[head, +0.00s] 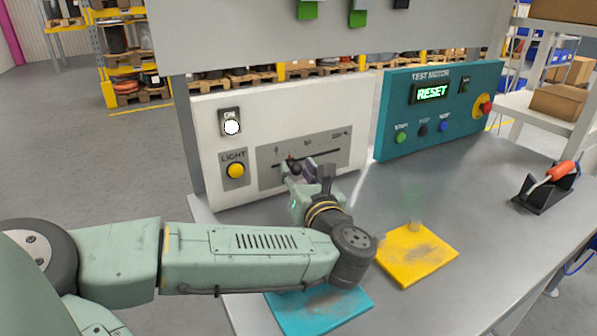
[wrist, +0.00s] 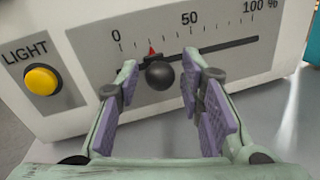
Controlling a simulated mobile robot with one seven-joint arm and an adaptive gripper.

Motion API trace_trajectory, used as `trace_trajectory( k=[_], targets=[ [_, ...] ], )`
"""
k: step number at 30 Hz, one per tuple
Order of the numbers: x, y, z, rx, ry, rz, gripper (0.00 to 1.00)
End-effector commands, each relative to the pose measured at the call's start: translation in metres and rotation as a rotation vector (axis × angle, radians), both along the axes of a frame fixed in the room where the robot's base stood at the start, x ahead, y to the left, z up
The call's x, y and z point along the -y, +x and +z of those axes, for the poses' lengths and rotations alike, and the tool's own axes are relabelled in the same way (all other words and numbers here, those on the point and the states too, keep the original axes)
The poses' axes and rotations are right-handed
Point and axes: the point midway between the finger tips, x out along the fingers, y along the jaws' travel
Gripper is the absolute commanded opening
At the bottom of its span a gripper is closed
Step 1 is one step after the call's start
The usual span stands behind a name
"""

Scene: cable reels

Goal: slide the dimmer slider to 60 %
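The dimmer slider's black ball knob (wrist: 159,76) sits on a slot in a grey scale plate (wrist: 95,50). Its red pointer (wrist: 152,51) stands roughly midway between the 0 and 50 marks. My gripper (wrist: 160,68) is open, with one purple-padded finger on each side of the knob. I see gaps between the pads and the knob, so nothing is gripped.
A yellow LIGHT button (head: 236,170) and a white-lit switch (head: 231,127) are left of the scale. The teal TEST MOTOR panel (head: 385,125) stands to the right. A yellow mat (head: 418,258) and a teal mat (head: 320,312) lie on the grey bench.

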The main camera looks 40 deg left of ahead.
Motion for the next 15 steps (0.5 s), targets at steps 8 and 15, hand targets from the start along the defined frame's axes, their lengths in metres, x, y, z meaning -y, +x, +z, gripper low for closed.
trace_trajectory(
  k=[8, 15],
  targets=[
    [-0.0001, 0.0001, 0.0000, 0.000, 0.000, 0.000, 0.14],
    [-0.0002, 0.0001, 0.0000, 0.000, 0.000, 0.000, 0.00]
  ],
)
